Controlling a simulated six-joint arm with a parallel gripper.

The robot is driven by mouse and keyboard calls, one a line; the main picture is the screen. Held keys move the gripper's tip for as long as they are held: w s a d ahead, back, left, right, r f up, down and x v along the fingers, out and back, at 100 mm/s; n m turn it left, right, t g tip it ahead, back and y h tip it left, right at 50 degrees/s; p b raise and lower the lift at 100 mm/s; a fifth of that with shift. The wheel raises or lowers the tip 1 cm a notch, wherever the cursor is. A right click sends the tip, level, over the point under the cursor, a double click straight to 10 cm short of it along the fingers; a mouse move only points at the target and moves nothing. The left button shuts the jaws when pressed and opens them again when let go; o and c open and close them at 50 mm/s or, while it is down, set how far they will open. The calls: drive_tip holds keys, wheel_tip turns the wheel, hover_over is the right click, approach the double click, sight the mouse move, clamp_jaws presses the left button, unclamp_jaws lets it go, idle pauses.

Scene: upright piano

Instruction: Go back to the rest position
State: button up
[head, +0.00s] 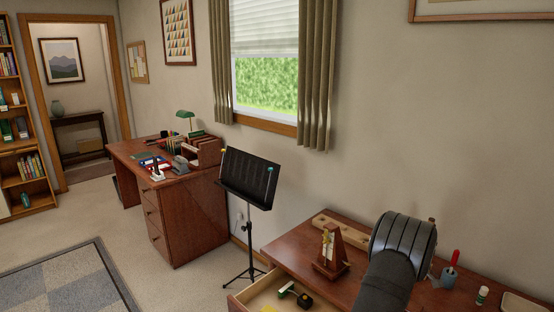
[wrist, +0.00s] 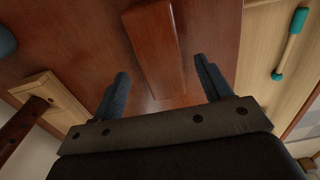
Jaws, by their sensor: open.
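My gripper (wrist: 161,72) shows in the wrist view with its two blue-grey fingers apart and nothing held between them. A reddish-brown wooden block-shaped thing (wrist: 155,45) lies ahead of the fingers, over the brown wooden top (wrist: 95,40); it may be the metronome (head: 328,252), but I cannot tell. In the head view the metronome stands upright on the wooden top (head: 290,244), left of my dark arm. My arm hides the fingers there.
An open drawer (head: 247,294) at the front holds a green-and-black thing (head: 295,294); a teal-ended tool (wrist: 291,45) shows in the wrist view. A pale wooden strip (head: 343,231) lies behind the metronome. A cup (head: 449,276) stands right of my arm. A music stand (head: 248,178) is left.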

wheel_tip(320, 180, down, 4)
drive_tip(key=shift+f, duration=0.1)
wheel_tip(320, 180, up, 13)
wheel_tip(320, 180, down, 12)
drive_tip(key=shift+f, duration=0.25)
drive_tip(key=shift+r, duration=0.35)
wheel_tip(320, 180, up, 4)
drive_tip(key=shift+f, duration=0.2)
drive_tip(key=s+d+r, duration=0.5)
drive_tip(key=s+r, duration=0.2)
drive_tip(key=s, duration=0.4)
drive_tip(key=s+a+f, duration=0.2)
drive_tip(key=a+f, duration=0.4)
drive_tip(key=a, duration=0.3)
drive_tip(key=s+a+f, duration=0.3)
drive_tip(key=a+f, duration=0.2)
drive_tip(key=a, duration=0.4)
drive_tip(key=w+a+f, duration=0.2)
drive_tip(key=w, duration=0.1)
drive_tip(key=w+a+f, duration=0.2)
drive_tip(key=w, duration=0.1)
drive_tip(key=w+a+f, duration=0.2)
drive_tip(key=w, duration=0.1)
drive_tip(key=shift+w+a+f, duration=0.1)
drive_tip(key=shift+a+f, duration=0.1)
drive_tip(key=shift+f, duration=0.2)
